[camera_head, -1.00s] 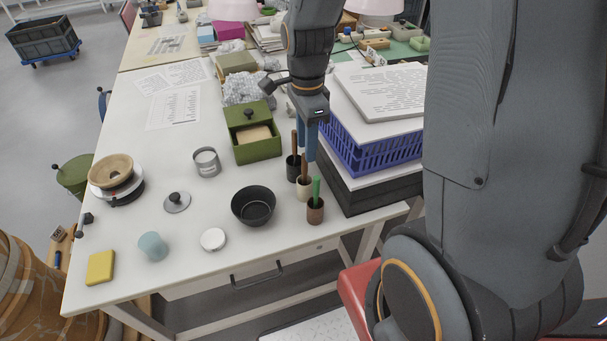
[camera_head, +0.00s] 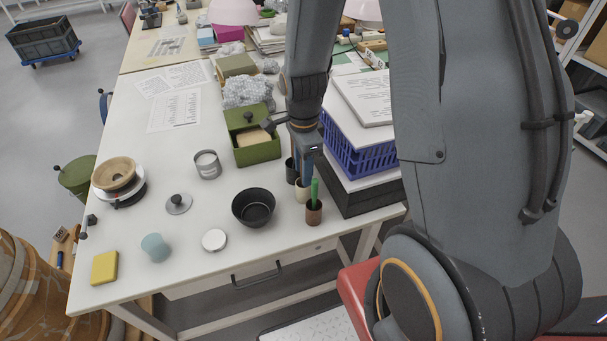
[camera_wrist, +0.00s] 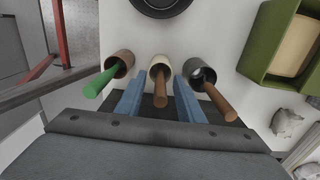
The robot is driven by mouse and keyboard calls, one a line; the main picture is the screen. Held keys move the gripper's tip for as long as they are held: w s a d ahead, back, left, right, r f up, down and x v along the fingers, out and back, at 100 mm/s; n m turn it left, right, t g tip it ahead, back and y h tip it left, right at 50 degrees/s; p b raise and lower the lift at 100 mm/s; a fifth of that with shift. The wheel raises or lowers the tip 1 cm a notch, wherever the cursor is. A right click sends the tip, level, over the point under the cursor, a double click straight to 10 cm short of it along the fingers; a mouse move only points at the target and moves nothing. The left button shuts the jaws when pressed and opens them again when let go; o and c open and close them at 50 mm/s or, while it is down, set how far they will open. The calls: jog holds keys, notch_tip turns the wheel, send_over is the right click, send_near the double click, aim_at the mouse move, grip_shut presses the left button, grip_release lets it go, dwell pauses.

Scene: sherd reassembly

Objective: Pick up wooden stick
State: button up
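Three small cups stand in a row near the table's right edge, each with a stick in it. In the wrist view, a brown wooden stick (camera_wrist: 161,88) leans in the cream cup (camera_wrist: 159,62) in the middle. Another brown stick (camera_wrist: 218,101) is in the dark cup (camera_wrist: 195,68) on the right, and a green stick (camera_wrist: 100,83) is in the brown cup (camera_wrist: 122,60) on the left. My gripper (camera_wrist: 160,88) is open, its blue fingers on either side of the middle stick with gaps visible. In the head view, my gripper (camera_head: 303,180) is over the cream cup (camera_head: 301,196) and hides its stick.
A black bowl (camera_head: 254,206) stands left of the cups. A green box (camera_head: 256,155) is behind it. A blue basket (camera_head: 352,155) with papers on top stands close on the right.

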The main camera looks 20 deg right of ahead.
grip_shut()
jog(key=shift+r, duration=0.15)
jog(key=shift+r+b, duration=0.8)
jog(key=shift+r, duration=4.1)
jog(key=shift+w, duration=0.1)
